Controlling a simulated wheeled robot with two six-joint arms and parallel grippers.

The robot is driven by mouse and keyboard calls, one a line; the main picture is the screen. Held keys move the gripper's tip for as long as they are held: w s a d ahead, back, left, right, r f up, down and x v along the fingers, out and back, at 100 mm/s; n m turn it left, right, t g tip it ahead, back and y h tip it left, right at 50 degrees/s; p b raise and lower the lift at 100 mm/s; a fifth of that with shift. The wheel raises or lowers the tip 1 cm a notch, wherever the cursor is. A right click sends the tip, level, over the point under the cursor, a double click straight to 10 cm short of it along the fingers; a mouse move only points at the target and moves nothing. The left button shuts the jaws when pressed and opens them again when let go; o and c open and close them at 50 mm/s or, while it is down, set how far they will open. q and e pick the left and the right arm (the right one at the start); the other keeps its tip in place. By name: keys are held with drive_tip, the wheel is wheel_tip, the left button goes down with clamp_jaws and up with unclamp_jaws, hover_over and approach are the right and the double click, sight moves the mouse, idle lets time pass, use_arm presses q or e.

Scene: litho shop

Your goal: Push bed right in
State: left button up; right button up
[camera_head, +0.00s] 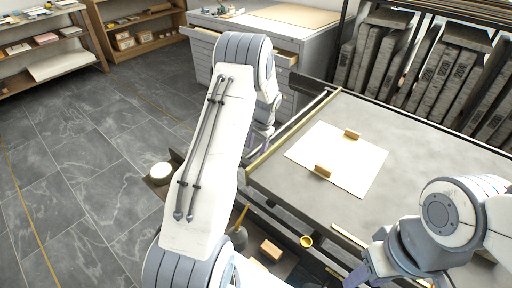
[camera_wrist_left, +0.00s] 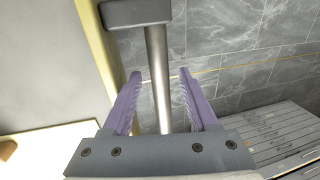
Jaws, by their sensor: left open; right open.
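The bed (camera_head: 270,178) is a wide grey slab with a brass-coloured edge, filling the right of the head view. A white sheet (camera_head: 350,170) lies on it; the sheet also shows in the left wrist view (camera_wrist_left: 45,145). My left gripper (camera_head: 262,142) is at the bed's left edge, partly hidden by my arm. In the left wrist view its purple fingers (camera_wrist_left: 159,75) are open, with a steel bar (camera_wrist_left: 158,60) between them. The bar meets a dark block (camera_wrist_left: 135,12); contact with the fingers cannot be told. My right gripper (camera_head: 368,272) is open at the bed's front edge, partly cut off.
Two small wooden blocks (camera_head: 323,171) sit on the sheet. Below the bed's front edge are a wooden block (camera_head: 271,249) and a yellow ring (camera_head: 306,241). Stone slabs (camera_head: 440,85) stand in a rack behind. The tiled floor (camera_head: 80,170) at left is clear.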

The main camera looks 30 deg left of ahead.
use_arm(q)
clamp_jaws()
idle(1.4)
